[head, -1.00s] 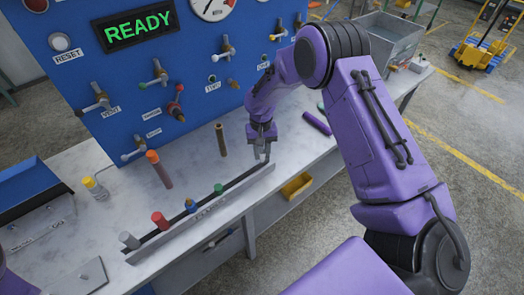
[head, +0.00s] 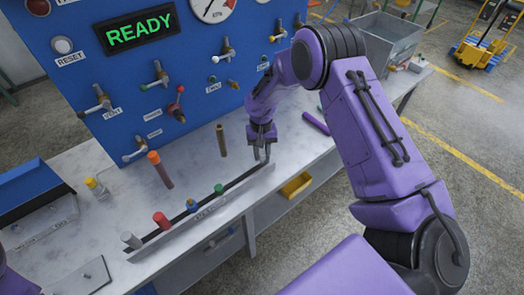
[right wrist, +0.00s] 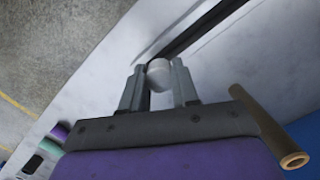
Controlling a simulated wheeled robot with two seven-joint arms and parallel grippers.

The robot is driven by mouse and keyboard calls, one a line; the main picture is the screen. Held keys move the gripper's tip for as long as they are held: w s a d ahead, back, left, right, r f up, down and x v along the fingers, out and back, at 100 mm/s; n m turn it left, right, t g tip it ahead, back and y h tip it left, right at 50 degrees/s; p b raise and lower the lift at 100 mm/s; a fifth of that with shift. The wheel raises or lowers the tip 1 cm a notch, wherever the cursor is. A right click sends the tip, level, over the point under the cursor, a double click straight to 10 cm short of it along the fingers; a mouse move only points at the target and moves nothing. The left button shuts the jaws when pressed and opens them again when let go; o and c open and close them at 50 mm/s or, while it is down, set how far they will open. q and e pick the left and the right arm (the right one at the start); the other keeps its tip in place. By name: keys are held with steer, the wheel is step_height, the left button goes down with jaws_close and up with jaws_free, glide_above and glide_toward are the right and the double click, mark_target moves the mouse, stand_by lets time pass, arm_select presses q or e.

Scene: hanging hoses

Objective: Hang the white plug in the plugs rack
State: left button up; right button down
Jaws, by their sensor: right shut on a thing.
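The white plug (right wrist: 158,73) sits between the two fingers of my right gripper (right wrist: 159,82) in the right wrist view, and the fingers are shut on it. In the head view my right gripper (head: 262,157) points down at the far right end of the plugs rack (head: 236,201). The plug cannot be made out there. The rack is a long grey strip with a dark slot, which also shows behind the plug in the right wrist view (right wrist: 205,28). Whether the plug touches the slot is hidden. My left gripper is out of view.
The rack holds a grey plug (head: 131,240), a red plug (head: 161,220), a blue plug (head: 191,205) and a green plug (head: 218,189). A blue panel (head: 110,85) rises at the back.

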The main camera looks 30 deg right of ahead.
mark_target(262, 158)
steer(key=shift+f+b, duration=0.95)
steer(key=shift+f, duration=0.85)
steer(key=c, duration=0.8)
jaws_free()
steer(key=r+b, duration=0.1)
steer(key=r, duration=0.2)
steer(key=w+r, duration=0.1)
steer(key=r, duration=0.3)
steer(key=r+b, duration=0.1)
steer(key=r, duration=0.2)
steer(key=shift+w+d+r+b, duration=0.2)
steer(key=shift+w+d+b, duration=0.05)
steer(key=shift+d+b, duration=0.1)
steer(key=shift+s+f, duration=0.1)
